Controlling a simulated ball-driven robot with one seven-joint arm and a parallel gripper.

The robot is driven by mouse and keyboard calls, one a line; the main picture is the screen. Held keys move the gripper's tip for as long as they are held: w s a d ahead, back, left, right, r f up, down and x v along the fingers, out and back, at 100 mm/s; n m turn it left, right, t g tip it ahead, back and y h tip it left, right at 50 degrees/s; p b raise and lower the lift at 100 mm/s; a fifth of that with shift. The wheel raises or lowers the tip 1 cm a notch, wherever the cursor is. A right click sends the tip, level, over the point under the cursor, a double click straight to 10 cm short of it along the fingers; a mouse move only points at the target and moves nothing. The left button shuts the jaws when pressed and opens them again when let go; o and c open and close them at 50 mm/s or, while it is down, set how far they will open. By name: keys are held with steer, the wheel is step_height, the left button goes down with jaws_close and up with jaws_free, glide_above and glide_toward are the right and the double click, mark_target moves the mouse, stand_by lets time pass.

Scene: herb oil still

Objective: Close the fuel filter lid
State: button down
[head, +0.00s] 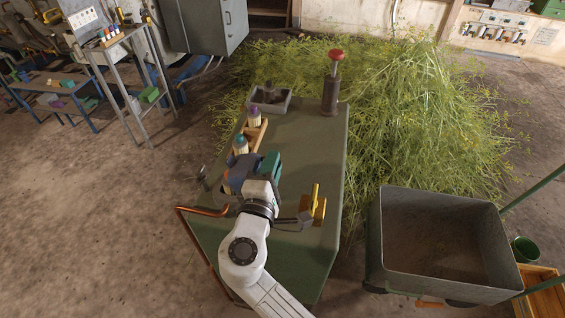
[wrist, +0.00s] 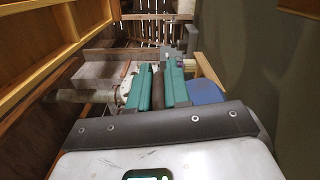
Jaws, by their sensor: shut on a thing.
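My gripper (wrist: 159,80) has its teal fingers close together around a narrow dark brown part (wrist: 158,78) in the wrist view. I cannot tell whether this part belongs to the fuel filter lid. In the head view my gripper (head: 268,168) is low over the left middle of the green table (head: 305,145). My wrist and hand hide most of what is under them there. No fuel filter or lid can be made out with certainty, nor whether a lid is open or shut.
A wooden rack (head: 257,135) with purple-capped and teal-capped bottles stands just beyond my gripper. A grey tray (head: 268,103) and red-knobbed post (head: 332,85) are at the far end. A yellow-handled fixture (head: 315,205) is right of my wrist. A copper pipe (head: 203,211) edges the left.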

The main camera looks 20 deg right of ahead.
mark_target(234, 162)
steer(key=w+a+n+p, duration=0.1)
steer(key=a+n, duration=0.1)
steer(key=n, duration=0.1)
steer(key=w+a+r+n+p, duration=0.1)
steer(key=w+a+n+p, duration=0.1)
steer(key=n, duration=0.1)
steer(key=w+a+n+p, duration=0.2)
steer(key=a+n, duration=0.1)
steer(key=shift+w+r, duration=0.1)
steer(key=shift+r, duration=0.3)
steer(key=a+n, duration=0.1)
steer(key=w+a+f+n, duration=0.1)
steer(key=n, duration=0.1)
steer(key=shift+w+f, duration=0.15)
steer(key=shift+w, duration=0.1)
steer(key=shift+w+a+f+b, duration=0.3)
steer(key=shift+a+f+b, duration=0.1)
steer(key=shift+a, duration=0.25)
steer(key=c, duration=1.5)
jaws_free()
steer(key=o, duration=0.3)
steer(key=shift+w+a+f, duration=0.1)
steer(key=shift+w+f, duration=0.05)
steer(key=shift+o, duration=0.2)
steer(key=b+v, duration=0.1)
steer(key=v, duration=1)
steer(key=shift+b, duration=0.3)
